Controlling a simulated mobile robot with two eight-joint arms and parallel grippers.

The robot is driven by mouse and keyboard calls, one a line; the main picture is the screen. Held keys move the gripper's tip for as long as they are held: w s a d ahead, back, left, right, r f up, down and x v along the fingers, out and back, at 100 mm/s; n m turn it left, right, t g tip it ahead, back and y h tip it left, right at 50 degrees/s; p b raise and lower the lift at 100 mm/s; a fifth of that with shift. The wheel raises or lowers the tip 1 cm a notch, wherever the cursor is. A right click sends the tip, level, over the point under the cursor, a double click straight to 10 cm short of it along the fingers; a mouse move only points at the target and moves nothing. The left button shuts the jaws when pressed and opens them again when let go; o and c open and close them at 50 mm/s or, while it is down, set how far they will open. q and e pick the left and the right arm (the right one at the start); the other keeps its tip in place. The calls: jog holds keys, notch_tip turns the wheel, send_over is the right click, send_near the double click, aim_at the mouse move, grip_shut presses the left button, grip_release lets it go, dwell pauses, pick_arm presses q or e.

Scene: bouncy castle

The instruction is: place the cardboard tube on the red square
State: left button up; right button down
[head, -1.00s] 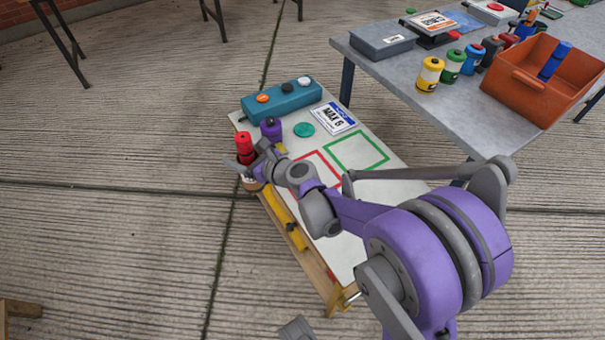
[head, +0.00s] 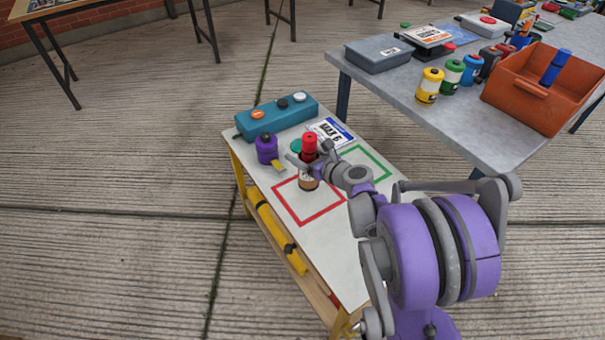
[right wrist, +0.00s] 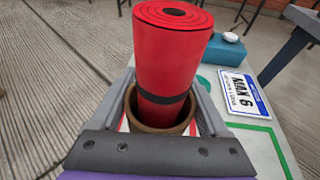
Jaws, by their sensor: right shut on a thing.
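My right gripper (head: 306,168) is shut on the cardboard tube (head: 309,184), a short brown cylinder. In the right wrist view the tube (right wrist: 160,128) sits between the two grey fingers. A red rolled mat with a dark band (right wrist: 172,60) stands upright in the tube; it also shows in the head view (head: 309,147). The red square outline (head: 321,214) lies on the white table top. The tube appears over its far part; I cannot tell whether it touches the surface. My left gripper is not in view.
A green square outline (head: 384,161), a name plate (head: 329,131), a green disc (head: 296,145), a purple object with a black top (head: 267,148) and a teal box (head: 277,118) are on the white table. A grey table (head: 440,115) stands at the right.

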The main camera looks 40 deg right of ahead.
jog(key=shift+f+b, duration=0.75)
jog(key=shift+f, duration=1.75)
jog(key=shift+f, duration=0.15)
grip_release()
